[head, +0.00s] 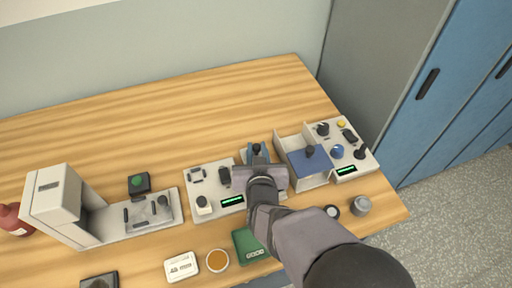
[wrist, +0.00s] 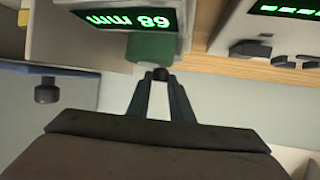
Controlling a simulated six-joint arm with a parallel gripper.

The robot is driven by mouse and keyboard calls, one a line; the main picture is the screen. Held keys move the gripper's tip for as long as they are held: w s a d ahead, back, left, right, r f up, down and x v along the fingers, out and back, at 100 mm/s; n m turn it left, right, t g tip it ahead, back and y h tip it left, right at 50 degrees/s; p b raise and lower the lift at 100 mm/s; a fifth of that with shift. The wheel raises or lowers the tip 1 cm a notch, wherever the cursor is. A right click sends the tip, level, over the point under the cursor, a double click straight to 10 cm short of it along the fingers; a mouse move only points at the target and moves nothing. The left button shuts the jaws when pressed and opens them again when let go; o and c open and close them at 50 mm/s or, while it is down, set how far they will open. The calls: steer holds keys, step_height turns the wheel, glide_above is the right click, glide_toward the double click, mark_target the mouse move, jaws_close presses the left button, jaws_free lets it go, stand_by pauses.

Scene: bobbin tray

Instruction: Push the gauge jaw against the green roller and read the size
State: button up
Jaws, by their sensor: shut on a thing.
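My gripper (wrist: 160,82) is shut on a small dark knob (wrist: 161,73), which I take to be the handle of the gauge jaw. In the head view my gripper (head: 257,153) is over the gauge between two pale instruments, and my arm hides most of the gauge. A green piece (wrist: 150,48), apparently the roller, shows just beyond the fingertips, partly under the display housing. I cannot tell for certain whether the jaw touches it. The lit green display (wrist: 130,18) appears upside down and reads 68 mm.
A blue-lidded box (head: 309,168) with a dark knob stands close on the right. An instrument with a lit display (head: 232,201) is close on the left. A green box (head: 249,246), an amber dish (head: 217,260) and a white box (head: 182,266) lie in front. The back of the table is clear.

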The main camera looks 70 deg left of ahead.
steer(key=shift+d, duration=1.4)
steer(key=o, duration=0.7)
steer(key=shift+d+r, duration=0.15)
steer(key=shift+d, duration=0.05)
steer(key=shift+b+v, duration=0.9)
steer(key=shift+v, duration=2.55)
